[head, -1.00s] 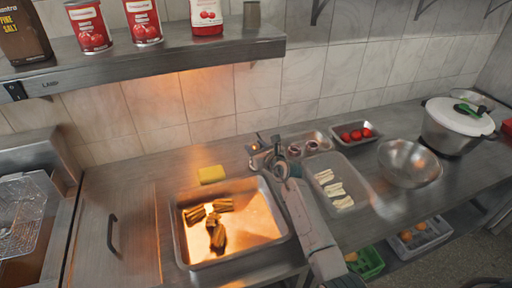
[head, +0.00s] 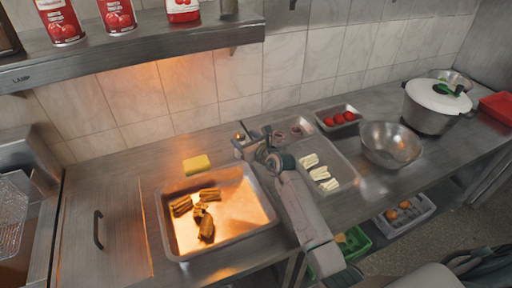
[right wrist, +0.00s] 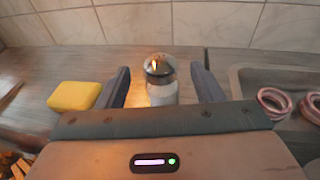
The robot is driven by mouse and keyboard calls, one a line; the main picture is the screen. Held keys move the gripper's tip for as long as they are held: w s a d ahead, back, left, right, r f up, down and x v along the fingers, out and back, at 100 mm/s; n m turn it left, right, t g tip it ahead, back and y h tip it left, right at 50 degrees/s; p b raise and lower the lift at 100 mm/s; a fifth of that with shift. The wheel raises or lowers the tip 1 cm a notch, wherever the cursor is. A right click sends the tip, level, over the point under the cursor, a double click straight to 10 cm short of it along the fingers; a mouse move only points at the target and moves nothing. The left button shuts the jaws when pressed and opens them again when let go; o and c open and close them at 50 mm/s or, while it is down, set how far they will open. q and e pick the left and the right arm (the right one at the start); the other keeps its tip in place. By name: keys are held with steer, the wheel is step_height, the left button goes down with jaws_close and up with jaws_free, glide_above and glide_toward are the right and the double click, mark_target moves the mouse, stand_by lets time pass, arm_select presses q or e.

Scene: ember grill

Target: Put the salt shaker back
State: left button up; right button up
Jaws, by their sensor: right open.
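The salt shaker (right wrist: 161,84), with a domed metal top and a clear body, stands upright on the steel counter in the right wrist view. It is between the two fingers of my right gripper (right wrist: 160,82), which is open, with a gap visible on both sides. In the head view, my right gripper (head: 246,146) is low at the counter behind the tray of grilled pieces, and it mostly hides the shaker. My left gripper is not in view.
A yellow sponge (head: 197,164) lies left of the gripper. A tray (head: 168,236) with browned pieces is in front. A tray of white strips (head: 350,181), a tomato tray (head: 338,118), a steel bowl (head: 390,145) and a lidded pot (head: 432,110) stand right. A shelf (head: 130,52) with cans overhangs at upper left.

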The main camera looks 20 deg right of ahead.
steer(key=b+v, duration=0.1)
steer(key=v, duration=0.7)
